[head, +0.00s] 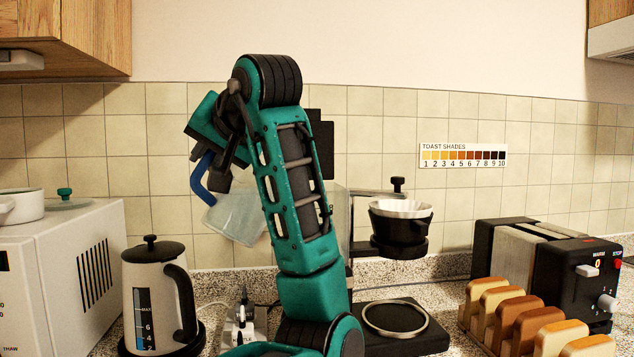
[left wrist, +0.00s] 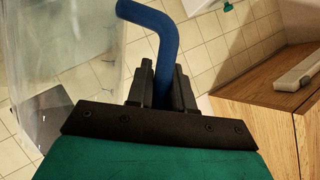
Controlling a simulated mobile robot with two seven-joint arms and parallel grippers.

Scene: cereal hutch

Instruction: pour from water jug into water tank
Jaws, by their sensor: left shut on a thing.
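The water jug (head: 238,217) is a clear, pale container with a blue handle (head: 201,180). It is tilted and held in the air left of my arm in the head view. My left gripper (head: 221,178) is shut on the handle. In the left wrist view the dark fingers (left wrist: 162,88) close on the blue handle (left wrist: 158,45), and the clear jug wall (left wrist: 75,55) fills the left side. The water tank (head: 341,215) seems to be the clear upright part of the coffee maker, mostly hidden behind my arm. I cannot see whether water is flowing. My right gripper is out of view.
The coffee maker's black filter holder (head: 400,228) sits above a base with a ring (head: 395,318). A kettle (head: 155,295) and a white oven (head: 65,260) stand left. A toaster (head: 545,265) and a toast rack (head: 530,325) stand right. Wooden cabinets (head: 65,35) hang above.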

